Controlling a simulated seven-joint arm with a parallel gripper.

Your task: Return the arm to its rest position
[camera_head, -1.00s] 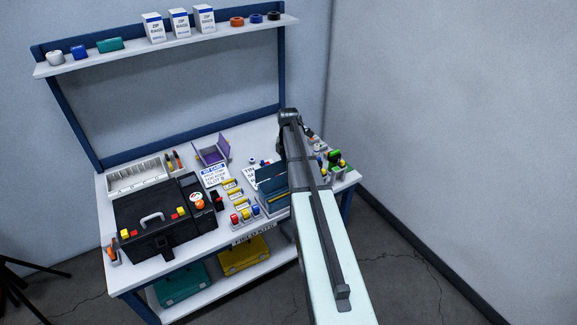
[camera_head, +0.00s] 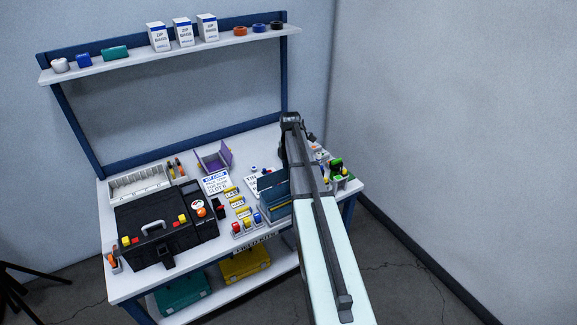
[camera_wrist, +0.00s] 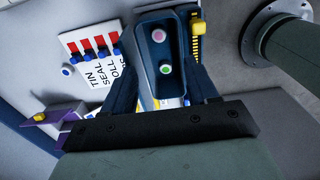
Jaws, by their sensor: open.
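My gripper (camera_wrist: 163,80) shows in the wrist view with its two dark fingers spread apart. A dark blue open bin (camera_wrist: 141,60) lies in the picture between and beyond the fingers, with a pink and a green round piece inside it. I cannot tell how far the fingers are from the bin. In the head view my arm reaches over the right part of the bench and hides my gripper. The blue bin shows there at its left edge (camera_head: 272,187).
The white workbench (camera_head: 235,262) carries a black case (camera_head: 150,243), a purple holder (camera_head: 222,158), a white sorting tray (camera_head: 138,187) and several small coloured parts. A shelf (camera_head: 130,62) runs above the back. A tripod (camera_head: 25,285) stands at lower left. The floor at right is clear.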

